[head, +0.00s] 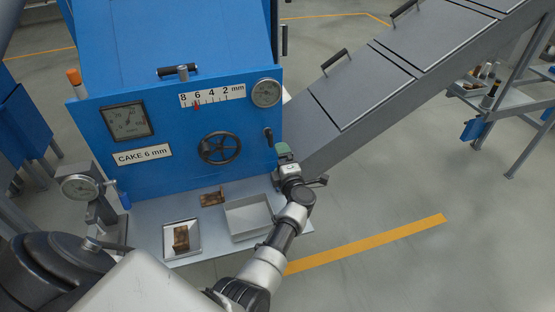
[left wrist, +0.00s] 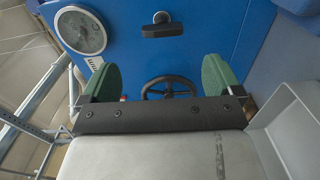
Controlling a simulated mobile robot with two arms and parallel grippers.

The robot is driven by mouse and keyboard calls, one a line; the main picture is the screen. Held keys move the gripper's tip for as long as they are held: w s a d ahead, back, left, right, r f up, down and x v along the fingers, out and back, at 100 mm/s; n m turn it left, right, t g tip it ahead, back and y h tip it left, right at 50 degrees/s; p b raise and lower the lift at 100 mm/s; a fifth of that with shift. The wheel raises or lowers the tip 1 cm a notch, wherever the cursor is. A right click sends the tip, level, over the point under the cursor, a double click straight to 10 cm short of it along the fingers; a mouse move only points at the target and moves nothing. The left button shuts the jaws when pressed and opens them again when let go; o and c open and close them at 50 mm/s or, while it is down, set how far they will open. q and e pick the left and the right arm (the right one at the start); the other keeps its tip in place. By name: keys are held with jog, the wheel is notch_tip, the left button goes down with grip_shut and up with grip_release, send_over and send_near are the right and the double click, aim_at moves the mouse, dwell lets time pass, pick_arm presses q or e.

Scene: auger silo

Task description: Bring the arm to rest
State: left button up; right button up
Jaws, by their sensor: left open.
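My left gripper (head: 283,152) has green finger pads and is at the right edge of the blue machine's front panel (head: 180,172), beside the black lever (head: 268,137). In the left wrist view the two green pads of my left gripper (left wrist: 160,80) stand wide apart with nothing between them. Beyond them are the black handwheel (left wrist: 170,88), a black handle (left wrist: 162,27) and a round gauge (left wrist: 80,31) on the blue panel. In the head view the handwheel (head: 219,147) is left of the gripper, apart from it. My right gripper is not in view.
Below the panel, a grey shelf (head: 150,232) bears a tray (head: 168,226) with a brown block, another brown block (head: 212,197) and an empty grey bin (head: 247,215). A dial gauge stand (head: 78,187) is at left. A grey chute (head: 345,110) rises right. Open floor is at lower right.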

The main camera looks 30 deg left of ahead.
pick_arm(q)
jog(key=s+d+m+t+h, duration=0.1)
jog(key=s+d+m+h, duration=0.55)
jog(key=m+h, duration=0.4)
jog(key=s+d+m+t+h, duration=0.1)
jog(key=s+d+m+h, duration=0.6)
jog(key=m, duration=0.6)
jog(key=s+f+m+g+y, duration=0.1)
jog(key=s+m+g+y, duration=0.65)
jog(key=s, duration=1.55)
notch_tip(320, 180, down, 26)
jog(key=n+g+h, duration=0.1)
jog(key=g+h, duration=0.3)
jog(key=s+a+f+g, duration=0.1)
jog(key=s+a+f, duration=0.2)
jog(key=s+f, duration=1.3)
jog(key=shift+s+f, duration=0.25)
jog(key=shift+s, duration=0.05)
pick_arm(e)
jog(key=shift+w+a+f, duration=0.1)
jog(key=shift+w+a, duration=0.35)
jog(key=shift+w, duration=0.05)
